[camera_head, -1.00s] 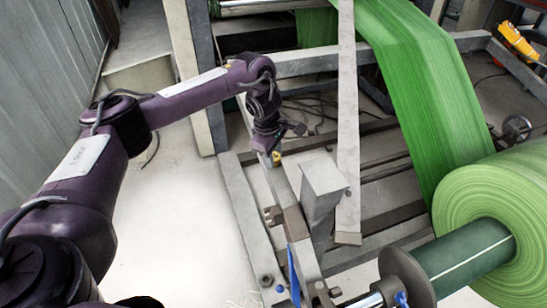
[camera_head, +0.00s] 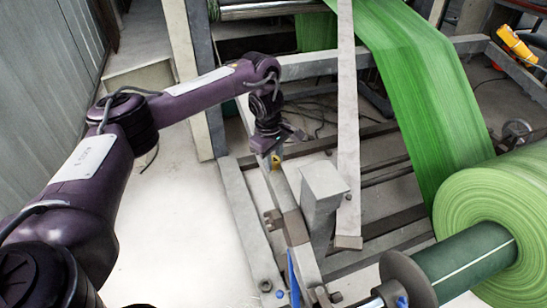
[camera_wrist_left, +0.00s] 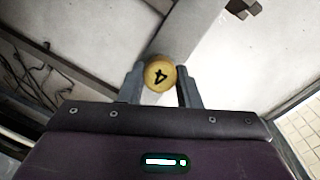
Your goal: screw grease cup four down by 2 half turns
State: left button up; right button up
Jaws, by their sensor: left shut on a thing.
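Grease cup four (camera_wrist_left: 160,74) is a round yellow cap marked with a black 4, seen between my left fingers in the left wrist view. In the head view the yellow cup (camera_head: 276,161) shows small on the grey frame rail, just under the left gripper (camera_head: 274,152). In the left wrist view the left gripper (camera_wrist_left: 160,88) has one finger on each side of the cup and is shut on it. My right gripper is not seen in either view.
A grey post (camera_head: 325,188) and an upright flat bar (camera_head: 347,120) stand right of the cup. A green web (camera_head: 415,80) runs down to a large green roll (camera_head: 490,205) at the right. Pale floor (camera_head: 185,220) lies open to the left.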

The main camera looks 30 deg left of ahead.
pick_arm(q)
jog(key=o, duration=1)
jog(key=shift+r, duration=0.3)
jog(key=r+p, duration=0.1)
jog(key=r, duration=0.1)
jog(key=r+p, duration=0.1)
jog(key=r, duration=0.1)
jog(key=r+p, duration=0.1)
jog(key=r, duration=0.1)
jog(key=shift+s+a+r, duration=0.1)
jog(key=shift+s+r, duration=0.1)
jog(key=shift+s, duration=0.1)
jog(key=shift+r, duration=0.35)
jog(key=shift+s, duration=0.1)
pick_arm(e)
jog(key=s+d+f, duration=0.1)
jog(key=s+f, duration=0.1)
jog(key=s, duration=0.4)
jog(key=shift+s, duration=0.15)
